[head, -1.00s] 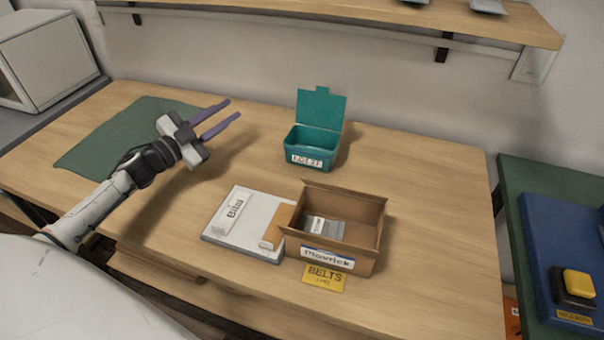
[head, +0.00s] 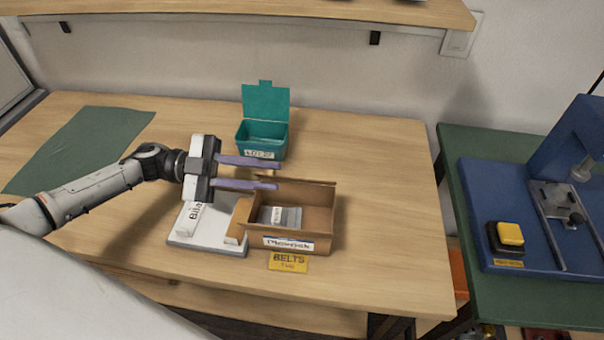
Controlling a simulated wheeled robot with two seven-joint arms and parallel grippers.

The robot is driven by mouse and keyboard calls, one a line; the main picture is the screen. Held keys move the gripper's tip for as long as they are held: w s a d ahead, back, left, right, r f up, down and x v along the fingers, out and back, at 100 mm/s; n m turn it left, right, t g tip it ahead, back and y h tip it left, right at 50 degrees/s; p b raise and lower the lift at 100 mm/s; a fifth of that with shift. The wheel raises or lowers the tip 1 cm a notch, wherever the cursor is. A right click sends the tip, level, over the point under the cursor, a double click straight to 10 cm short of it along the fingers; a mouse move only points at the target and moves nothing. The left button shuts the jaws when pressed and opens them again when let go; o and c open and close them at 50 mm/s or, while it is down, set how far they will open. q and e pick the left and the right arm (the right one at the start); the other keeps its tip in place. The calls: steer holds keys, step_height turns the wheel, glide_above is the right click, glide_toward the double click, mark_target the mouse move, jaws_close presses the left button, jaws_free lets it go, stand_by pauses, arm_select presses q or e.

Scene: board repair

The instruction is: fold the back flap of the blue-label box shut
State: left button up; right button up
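The blue-label box (head: 323,222) is an open brown cardboard box with a white and blue label on its front, near the middle of the table. A grey packet with a white label (head: 283,216) lies inside. Its back flap (head: 318,182) shows as a narrow strip along the far edge, not lying over the opening. A left flap (head: 238,221) sticks outward. My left gripper (head: 278,176) is open and empty, its two purple fingers pointing right near the box's back left corner. They hide part of the back edge; I cannot tell whether they touch it. My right gripper is not in view.
A teal bin (head: 263,136) with its lid up stands behind the box. A white panel (head: 210,244) lies left of it, a yellow BELTS label (head: 288,262) in front. A green mat (head: 80,146) lies at left. A blue machine (head: 530,230) stands right; the table's right side is clear.

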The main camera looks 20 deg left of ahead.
mark_target(299, 179)
arm_select(q)
steer(key=p+x, duration=0.1)
steer(key=x, duration=0.6)
jaws_close()
